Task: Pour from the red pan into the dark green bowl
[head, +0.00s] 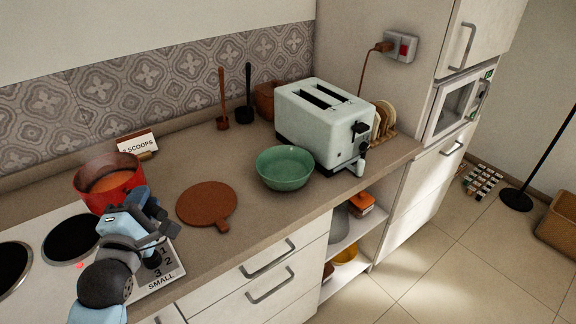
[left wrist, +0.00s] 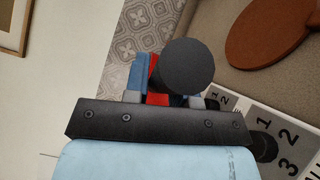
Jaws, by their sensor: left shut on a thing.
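The red pan (head: 108,181) is at the left in the head view, upright or nearly so, with orange-brown contents inside. My left gripper (head: 143,207) is at its near right side, shut on the pan's handle. In the left wrist view a dark round handle end (left wrist: 187,66) sits between the fingers, with a bit of red pan (left wrist: 153,74) behind it. I cannot tell whether the pan touches the hob. The green bowl (head: 285,168) stands upright on the counter, right of the pan and in front of the toaster. My right gripper is not in view.
A round brown board (head: 207,203) lies between pan and bowl. A white toaster (head: 323,123) stands behind the bowl. A "SCOOPS" card (head: 138,143) stands behind the pan. The hob (head: 40,229) with dark burners is at the left. The counter's front edge runs close by.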

